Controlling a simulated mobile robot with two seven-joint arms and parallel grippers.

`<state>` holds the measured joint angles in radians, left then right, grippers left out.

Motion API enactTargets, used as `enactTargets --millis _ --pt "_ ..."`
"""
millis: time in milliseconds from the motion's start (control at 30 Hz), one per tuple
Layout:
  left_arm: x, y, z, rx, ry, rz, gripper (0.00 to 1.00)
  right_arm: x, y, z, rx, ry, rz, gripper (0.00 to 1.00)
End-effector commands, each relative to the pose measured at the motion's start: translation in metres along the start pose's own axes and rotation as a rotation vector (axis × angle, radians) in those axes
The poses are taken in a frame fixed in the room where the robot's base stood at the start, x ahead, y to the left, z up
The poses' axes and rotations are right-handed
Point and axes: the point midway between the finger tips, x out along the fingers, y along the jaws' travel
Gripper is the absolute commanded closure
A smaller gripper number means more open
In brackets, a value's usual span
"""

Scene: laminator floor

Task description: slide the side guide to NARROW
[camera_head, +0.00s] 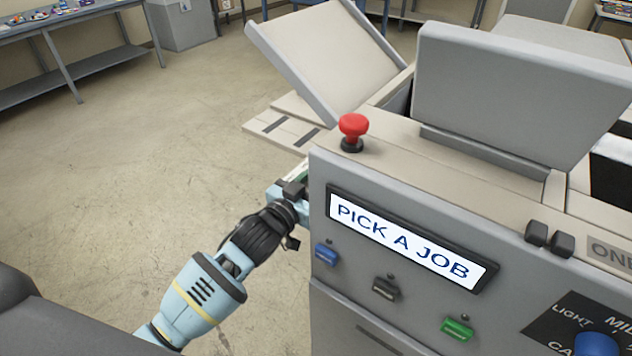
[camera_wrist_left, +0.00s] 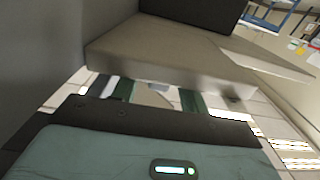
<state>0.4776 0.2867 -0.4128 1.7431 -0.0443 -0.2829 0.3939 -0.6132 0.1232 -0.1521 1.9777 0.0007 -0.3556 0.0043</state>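My left gripper (camera_head: 300,177) is at the near left corner of the laminator (camera_head: 420,230), low beside its feed side; the machine's corner partly hides the fingers. In the left wrist view its two green fingers (camera_wrist_left: 157,97) stand well apart, under the edge of a beige slab (camera_wrist_left: 175,55). A small pale piece shows between and beyond the fingers; I cannot tell what it is or whether they touch it. I cannot pick out the side guide or a NARROW mark for certain. My right gripper is not in view.
A red mushroom button (camera_head: 353,128) stands on the machine's top. The front panel has a screen (camera_head: 405,240) reading "PICK A JOB" and blue, black and green buttons. A flat beige table (camera_head: 285,125) with dark slots juts out left. Open floor lies to the left.

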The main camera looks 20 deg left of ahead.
Motion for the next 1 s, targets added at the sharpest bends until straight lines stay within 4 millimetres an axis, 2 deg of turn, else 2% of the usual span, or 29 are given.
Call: enactTargets --millis 333,733,1000 --pt "-0.007 0.000 0.002 -0.001 -0.002 0.001 0.56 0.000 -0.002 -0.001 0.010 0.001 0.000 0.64" --pt "-0.063 0.000 0.003 0.000 -0.003 0.001 0.56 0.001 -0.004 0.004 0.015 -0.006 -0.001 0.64" --pt "-0.078 0.001 0.000 0.000 0.000 0.001 0.56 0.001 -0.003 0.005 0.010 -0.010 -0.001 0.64"
